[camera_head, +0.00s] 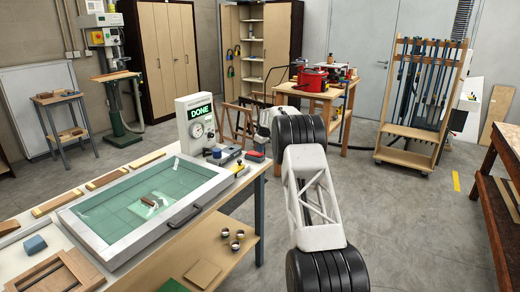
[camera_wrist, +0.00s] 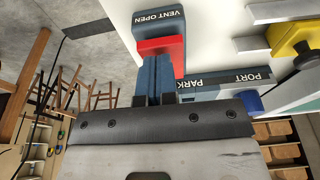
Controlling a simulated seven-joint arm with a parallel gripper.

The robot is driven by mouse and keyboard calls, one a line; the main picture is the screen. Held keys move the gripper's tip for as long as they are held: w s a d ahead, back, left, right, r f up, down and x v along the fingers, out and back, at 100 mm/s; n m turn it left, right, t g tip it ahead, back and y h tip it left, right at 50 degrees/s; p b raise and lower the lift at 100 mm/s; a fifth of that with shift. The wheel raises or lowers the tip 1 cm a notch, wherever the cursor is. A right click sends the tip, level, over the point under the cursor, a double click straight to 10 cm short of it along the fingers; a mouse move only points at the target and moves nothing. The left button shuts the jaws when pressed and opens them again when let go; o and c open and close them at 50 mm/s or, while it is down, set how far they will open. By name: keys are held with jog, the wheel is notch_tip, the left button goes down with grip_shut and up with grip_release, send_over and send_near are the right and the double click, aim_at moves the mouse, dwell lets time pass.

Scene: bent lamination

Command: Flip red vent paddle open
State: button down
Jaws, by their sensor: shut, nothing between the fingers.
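The red vent paddle (camera_wrist: 160,45) lies across a dark block marked VENT OPEN (camera_wrist: 158,17) in the wrist view. The lettering lies beyond the paddle, at the block's far end. My gripper (camera_wrist: 155,70) is shut and empty, with its blue fingertips right at the paddle's near edge; I cannot tell whether they touch it. In the head view the red paddle (camera_head: 255,157) shows small at the bench's right edge, beside the gauge box. My arm comes down over it there and the fingertips are hard to make out.
A block marked PORT PARK (camera_wrist: 225,82) with a blue knob (camera_wrist: 252,100) sits close beside my fingers. The glass-topped press (camera_head: 130,212) fills the bench, and the gauge box (camera_head: 196,122) reads DONE. Open floor lies right of the bench.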

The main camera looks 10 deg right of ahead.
jog(key=shift+d+f, duration=0.1)
jog(key=shift+f, duration=0.1)
jog(key=shift+s+f+t+y, duration=0.15)
jog(key=shift+f+t+y, duration=0.15)
jog(key=shift+t+y, duration=0.1)
jog(key=shift+r, duration=0.2)
jog(key=shift+r, duration=0.6)
jog(key=shift+r, duration=0.15)
jog(key=shift+d+r, duration=0.1)
jog(key=shift+r, duration=0.7)
jog(key=s+d+v, duration=0.1)
jog(key=v, duration=1.1)
jog(key=shift+f, duration=0.25)
